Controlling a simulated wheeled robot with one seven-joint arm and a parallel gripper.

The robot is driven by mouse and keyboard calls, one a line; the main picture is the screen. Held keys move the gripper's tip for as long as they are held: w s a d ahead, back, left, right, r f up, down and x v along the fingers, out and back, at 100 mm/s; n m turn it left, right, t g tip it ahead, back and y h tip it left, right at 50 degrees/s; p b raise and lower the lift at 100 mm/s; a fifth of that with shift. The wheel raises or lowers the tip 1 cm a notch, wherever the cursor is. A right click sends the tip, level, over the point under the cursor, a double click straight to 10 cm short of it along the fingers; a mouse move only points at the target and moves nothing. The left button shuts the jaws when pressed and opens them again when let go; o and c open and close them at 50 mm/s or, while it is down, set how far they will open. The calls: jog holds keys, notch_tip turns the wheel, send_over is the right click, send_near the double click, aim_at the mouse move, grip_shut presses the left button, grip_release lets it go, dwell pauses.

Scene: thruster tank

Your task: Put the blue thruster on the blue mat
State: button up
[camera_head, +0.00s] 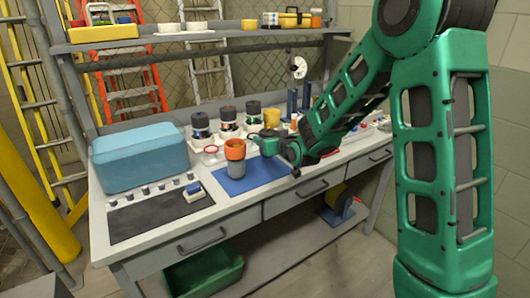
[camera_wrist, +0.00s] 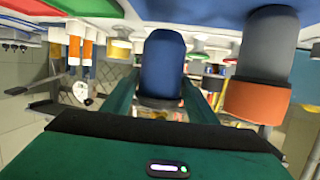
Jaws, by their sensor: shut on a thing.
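My gripper (camera_head: 262,143) is low over the back right part of the blue mat (camera_head: 236,186) on the workbench. It is shut on the blue thruster (camera_wrist: 163,62), which shows between the two green fingers in the wrist view. That view is upside down, with the blue mat (camera_wrist: 222,14) along its top. I cannot make out the blue thruster in the head view, and I cannot tell whether it touches the mat. An orange and grey thruster (camera_head: 235,151) stands upright on the mat, left of my gripper; it also shows in the wrist view (camera_wrist: 262,75), apart from the blue one.
A blue case (camera_head: 140,160) and a dark mat (camera_head: 150,218) with a small blue and white item (camera_head: 194,191) lie at left. Several dark cylinders on white stands (camera_head: 200,124) line the back. Blue posts (camera_head: 292,104) stand behind my gripper. The mat's front is clear.

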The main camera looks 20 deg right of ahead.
jog(key=shift+f, duration=1.95)
jog(key=shift+f, duration=0.1)
jog(key=o, duration=1.3)
jog(key=v, duration=1.2)
jog(key=shift+s, duration=0.1)
